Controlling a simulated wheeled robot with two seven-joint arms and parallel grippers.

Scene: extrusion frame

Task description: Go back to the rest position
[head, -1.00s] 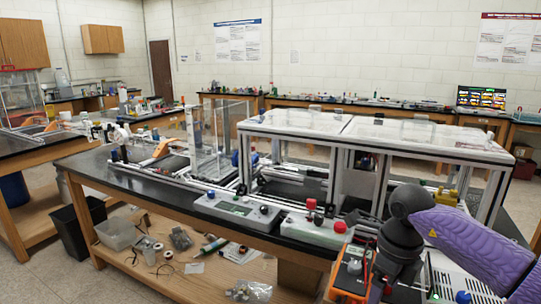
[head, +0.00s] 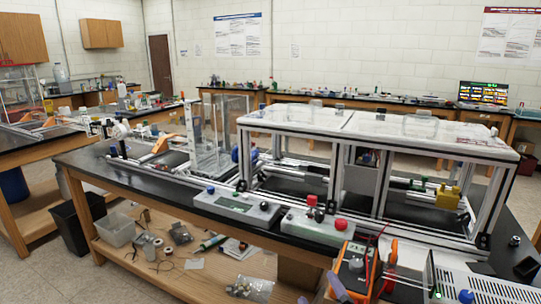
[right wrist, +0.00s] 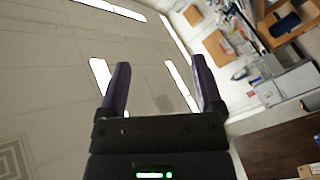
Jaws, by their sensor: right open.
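My right gripper (right wrist: 159,75) is open and empty in the right wrist view, its two dark purple fingers apart. It points up toward the ceiling lights, with nothing between the fingers. In the head view only what look like its purple fingertips (head: 324,292) show at the bottom edge, in front of the bench. My left gripper is not in view. The aluminium extrusion frame (head: 339,165) with clear top panels stands on the black bench, apart from the gripper.
The black-topped bench (head: 85,163) runs across the middle. Two control boxes (head: 237,206) with knobs sit at its front edge. An orange meter (head: 352,268) and a white power supply (head: 475,278) are at the front right.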

